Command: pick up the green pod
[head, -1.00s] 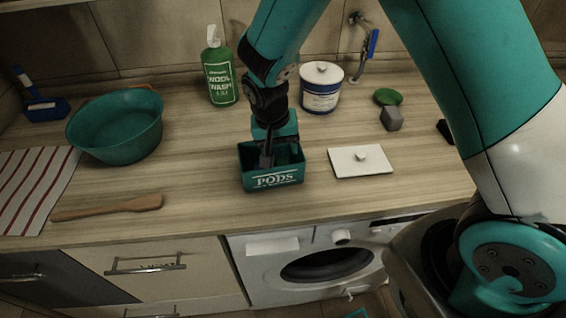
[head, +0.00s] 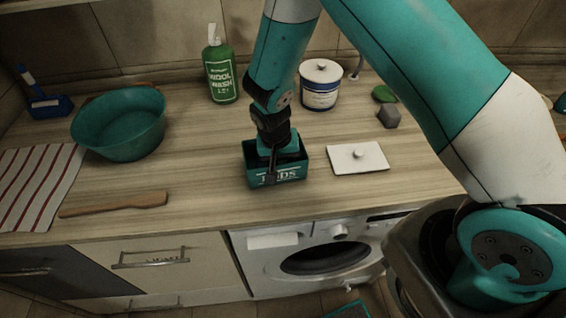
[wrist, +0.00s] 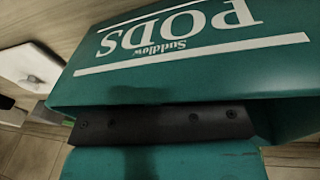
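No green pod can be made out inside the teal PODS box (head: 285,179); my arm and gripper cover most of its opening. My gripper (head: 270,178) points down at the box, with a dark finger overlapping the front wall and part of the label. In the wrist view the box's labelled wall (wrist: 185,75) fills the middle, upside down, with a dark gripper part (wrist: 160,122) close along its edge. The fingertips' gap is hidden, so I cannot tell if they hold anything.
A white lid (head: 345,163) lies right of the box. Behind are a green wool-wash bottle (head: 219,75), a white-and-blue tub (head: 320,88), a grey block (head: 388,116) and a green oval item (head: 384,94). At left are a teal basin (head: 118,135), wooden spatula (head: 115,204) and striped towel (head: 35,185).

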